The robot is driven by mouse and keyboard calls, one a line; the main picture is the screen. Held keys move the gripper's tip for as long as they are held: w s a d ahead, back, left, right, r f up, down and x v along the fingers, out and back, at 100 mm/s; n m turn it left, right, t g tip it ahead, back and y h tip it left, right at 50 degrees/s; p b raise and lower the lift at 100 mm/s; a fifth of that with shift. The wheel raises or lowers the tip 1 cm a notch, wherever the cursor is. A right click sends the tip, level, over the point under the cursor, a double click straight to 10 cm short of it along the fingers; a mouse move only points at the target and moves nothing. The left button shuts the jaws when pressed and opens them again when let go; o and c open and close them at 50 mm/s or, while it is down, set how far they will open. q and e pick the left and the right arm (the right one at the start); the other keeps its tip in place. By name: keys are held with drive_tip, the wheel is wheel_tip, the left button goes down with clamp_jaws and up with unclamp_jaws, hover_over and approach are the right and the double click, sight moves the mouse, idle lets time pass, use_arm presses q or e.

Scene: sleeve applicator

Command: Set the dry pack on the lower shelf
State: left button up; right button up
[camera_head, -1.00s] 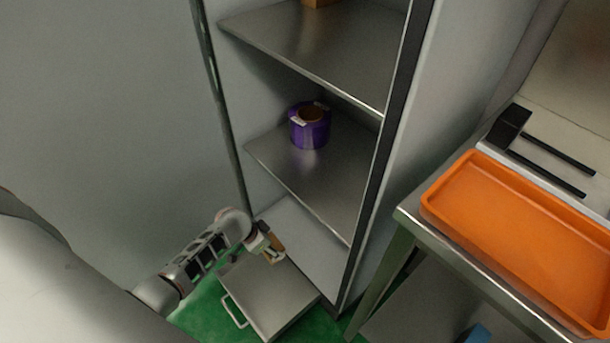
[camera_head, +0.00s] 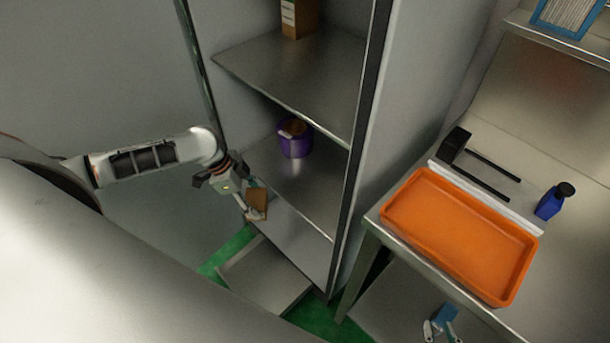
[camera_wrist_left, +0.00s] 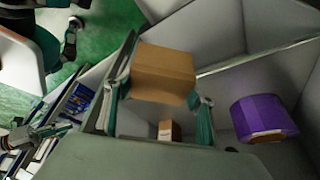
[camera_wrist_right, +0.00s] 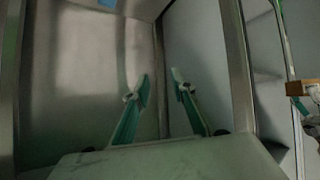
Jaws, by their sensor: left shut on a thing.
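My left gripper (camera_head: 255,198) is shut on a brown box, which I take to be the dry pack (camera_head: 258,207). The box fills the space between the two teal-padded fingers in the left wrist view (camera_wrist_left: 165,72). It is held in the air at the open front of the cabinet, near the edge of the shelf (camera_head: 312,187) that bears a purple roll (camera_head: 295,145). The roll also shows at the right in the left wrist view (camera_wrist_left: 262,115). My right gripper (camera_wrist_right: 160,85) is open and empty, low by the bench in the head view (camera_head: 440,327).
The cabinet's upper shelf (camera_head: 290,75) bears another brown box (camera_head: 299,18). A metal drawer or tray (camera_head: 265,278) lies below at the cabinet's foot. At the right, the bench holds an orange tray (camera_head: 460,235) and a blue bottle (camera_head: 553,202). Room beside the roll is free.

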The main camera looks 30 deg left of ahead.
use_arm(q)
drive_tip(key=shift+s+r, duration=0.25)
drive_tip(key=shift+r, duration=0.05)
drive_tip(key=w+d, duration=0.2)
drive_tip(key=w, duration=0.3)
drive_tip(key=w+d+b, duration=0.1)
drive_tip(key=w+d, duration=0.1)
drive_tip(key=w, duration=0.3)
drive_tip(key=w+d+b, duration=0.1)
drive_tip(key=w, duration=0.5)
drive_tip(key=shift+w+d+f, duration=0.1)
drive_tip(key=shift+d+f, duration=0.05)
drive_tip(key=shift+d, duration=0.25)
drive_tip(key=shift+w, duration=0.25)
wheel_tip(320, 180, down, 3)
drive_tip(key=shift+d+f+b, duration=0.1)
drive_tip(key=shift+f+b, duration=0.05)
drive_tip(key=shift+b, duration=0.55)
drive_tip(key=shift+f, duration=0.2)
drive_tip(key=o, duration=1.2)
